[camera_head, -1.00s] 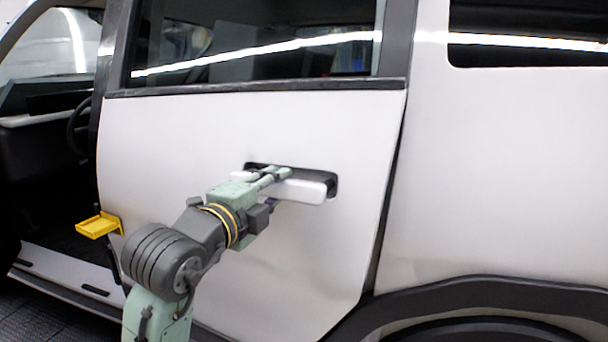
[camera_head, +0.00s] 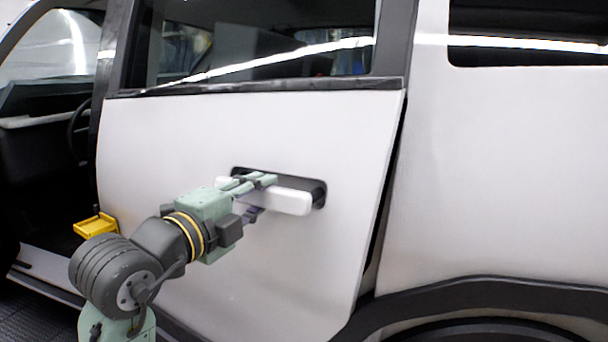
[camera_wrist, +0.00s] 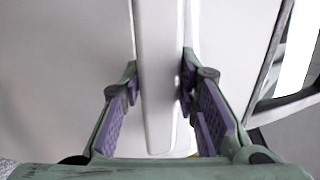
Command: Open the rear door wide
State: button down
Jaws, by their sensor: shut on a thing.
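The white rear door (camera_head: 300,265) fills the middle of the head view. It stands slightly out from the body, with a narrow dark gap along its right edge. Its white handle (camera_head: 290,202) sits across a dark recess. My gripper (camera_head: 262,194) is shut on the handle's left part, with a finger above and one below. In the wrist view the handle (camera_wrist: 157,90) runs between the two purple-padded fingers of my gripper (camera_wrist: 160,95). The inner side of the door is hidden.
The front doorway at the left is open, showing a steering wheel (camera_head: 78,130). A yellow tray-like piece (camera_head: 96,226) is by the door's front edge. The rear body panel (camera_head: 500,170) and dark wheel arch (camera_head: 470,292) lie right of the door.

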aim_at(253, 197)
jog(key=shift+m+g+h, duration=0.3)
jog(key=shift+m+h, duration=0.1)
jog(key=shift+h, duration=0.1)
jog(key=shift+b+v, duration=0.5)
jog(key=shift+v, duration=1.7)
jog(key=shift+a, duration=0.15)
jog(key=shift+m+g+h, duration=0.4)
jog(key=shift+h, duration=0.1)
jog(key=b+v, duration=0.1)
jog(key=v, duration=0.3)
jog(key=shift+a, duration=0.1)
jog(key=c, duration=1.2)
grip_release()
